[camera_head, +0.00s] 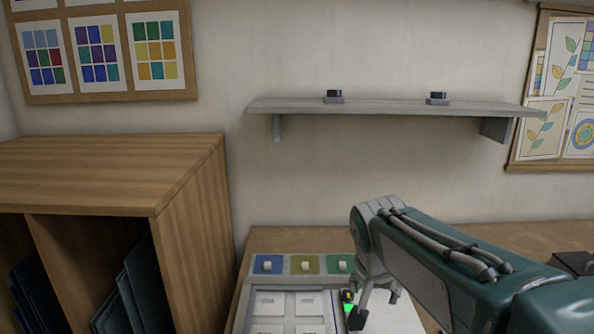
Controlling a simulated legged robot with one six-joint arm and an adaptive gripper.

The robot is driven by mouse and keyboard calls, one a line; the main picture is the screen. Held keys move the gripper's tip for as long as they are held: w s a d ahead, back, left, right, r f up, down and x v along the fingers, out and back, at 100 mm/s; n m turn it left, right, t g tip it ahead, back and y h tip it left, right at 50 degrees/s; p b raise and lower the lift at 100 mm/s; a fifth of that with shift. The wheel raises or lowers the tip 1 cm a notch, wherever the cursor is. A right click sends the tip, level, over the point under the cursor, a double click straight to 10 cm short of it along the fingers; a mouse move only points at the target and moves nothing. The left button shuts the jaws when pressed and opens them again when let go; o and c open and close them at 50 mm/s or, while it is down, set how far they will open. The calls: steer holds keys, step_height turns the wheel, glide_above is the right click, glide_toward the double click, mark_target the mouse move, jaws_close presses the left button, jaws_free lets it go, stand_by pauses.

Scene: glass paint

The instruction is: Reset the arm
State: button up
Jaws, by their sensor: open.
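My arm (430,265) reaches in from the lower right, bends at a grey joint and points down over the desk. My gripper (353,312) is small and partly seen at its lower end, beside a bright green spot and a small dark and yellow part. It is open, and I see nothing held in it. It is just below the green switch (341,265) in the picture. Whether it touches anything below cannot be told.
A blue switch (268,265) and an olive switch (305,265) sit above a tray (246,305) of white labels. White paper (400,318) lies right. A wooden cubby (190,210) stands left; a grey shelf (390,107) with two small dark items hangs behind.

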steer(key=s+f+n+t, duration=0.1)
steer(key=s+n, duration=0.1)
steer(key=s, duration=0.7)
steer(key=s+d+f+n+y, duration=0.1)
steer(key=s+f+n, duration=0.1)
steer(key=s, duration=0.7)
steer(key=shift+s+d+f+n+t+y, duration=0.2)
steer(key=shift+d+n+t+y, duration=0.15)
steer(key=shift+n, duration=0.25)
